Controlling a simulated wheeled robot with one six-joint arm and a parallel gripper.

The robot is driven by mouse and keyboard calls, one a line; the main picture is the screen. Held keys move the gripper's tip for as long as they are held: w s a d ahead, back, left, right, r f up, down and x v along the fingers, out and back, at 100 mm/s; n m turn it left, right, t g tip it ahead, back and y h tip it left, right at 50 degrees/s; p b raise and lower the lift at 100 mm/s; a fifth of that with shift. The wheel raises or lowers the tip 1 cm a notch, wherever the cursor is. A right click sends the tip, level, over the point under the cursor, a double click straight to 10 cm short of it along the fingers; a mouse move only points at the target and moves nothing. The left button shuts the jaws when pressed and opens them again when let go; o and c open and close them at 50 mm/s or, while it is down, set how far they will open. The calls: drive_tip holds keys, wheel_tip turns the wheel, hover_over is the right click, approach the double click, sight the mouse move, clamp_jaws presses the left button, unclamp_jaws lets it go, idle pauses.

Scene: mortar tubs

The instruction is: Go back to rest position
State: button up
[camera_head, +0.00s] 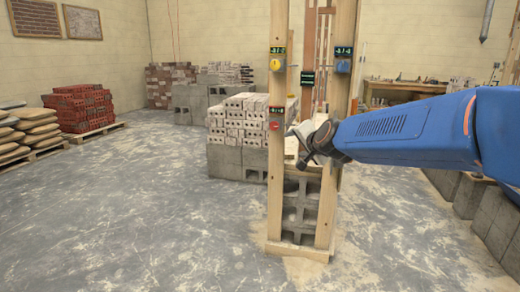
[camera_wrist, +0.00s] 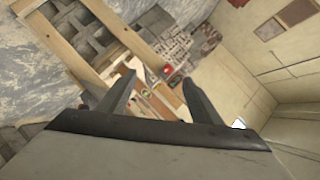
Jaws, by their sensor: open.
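My gripper (camera_head: 312,138) is at the end of my blue arm, which reaches in from the right in the head view. It is close to the wooden post frame (camera_head: 276,180), and I cannot tell whether it touches the wood. In the wrist view the two fingers of my gripper (camera_wrist: 155,95) stand wide apart with nothing held between them. The wooden frame (camera_wrist: 115,30) also shows there, tilted, beyond the fingers.
Small devices with green displays, one yellow (camera_head: 276,64) and one blue (camera_head: 343,66), sit on the posts. Grey blocks (camera_head: 300,205) stand between the posts. Pale bricks (camera_head: 240,120), red bricks (camera_head: 78,108) and sacks (camera_head: 30,128) stand behind and left. The left floor is clear.

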drive_tip(key=s+d+f+n+g+h, duration=0.1)
drive_tip(key=s+d+f+n+g, duration=0.2)
drive_tip(key=s, duration=1.1)
drive_tip(key=s+d+f+n+g+h, duration=0.1)
drive_tip(key=s+d+f+n+g, duration=0.1)
drive_tip(key=s+d+f, duration=0.6)
drive_tip(key=s+d+f+n+g+h, duration=0.1)
drive_tip(key=s+d+f+n+g, duration=0.2)
drive_tip(key=s, duration=1.8)
wheel_tip(320, 180, down, 5)
drive_tip(key=d, duration=0.2)
drive_tip(key=shift+s+d+f+n+g, duration=0.2)
drive_tip(key=shift+s+d+n+g, duration=0.1)
